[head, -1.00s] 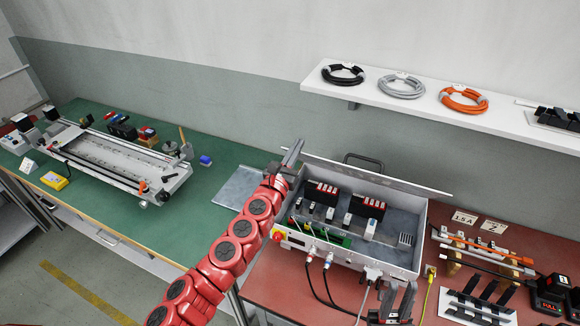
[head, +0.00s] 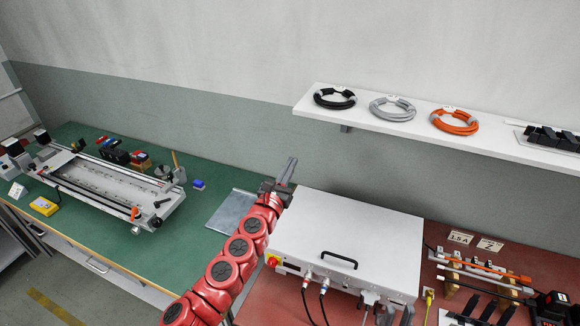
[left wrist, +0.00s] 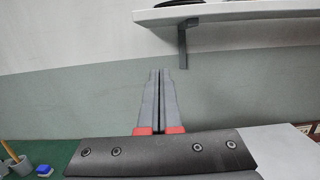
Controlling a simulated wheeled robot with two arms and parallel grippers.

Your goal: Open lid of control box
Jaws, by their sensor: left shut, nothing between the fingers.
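The control box (head: 292,266) stands on the red bench top, its white lid (head: 345,225) down over it, hiding the inside. A black handle (head: 339,260) lies on the lid near its front edge. My left gripper (head: 291,163) is shut and empty, beyond the box's back left corner, with its fingers pointing up and away. In the left wrist view its fingers (left wrist: 160,100) are together, and a pale corner of the lid shows at lower right. My right gripper (head: 394,316) shows only its dark fingertips, apart, at the bottom edge in front of the box.
Cables (head: 317,298) run from the box's front. A tool rack (head: 480,270) and a red-black power tool (head: 551,305) are to the right. A wall shelf (head: 420,122) with cable coils hangs above. A grey plate (head: 232,211) lies left on the green bench (head: 150,245).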

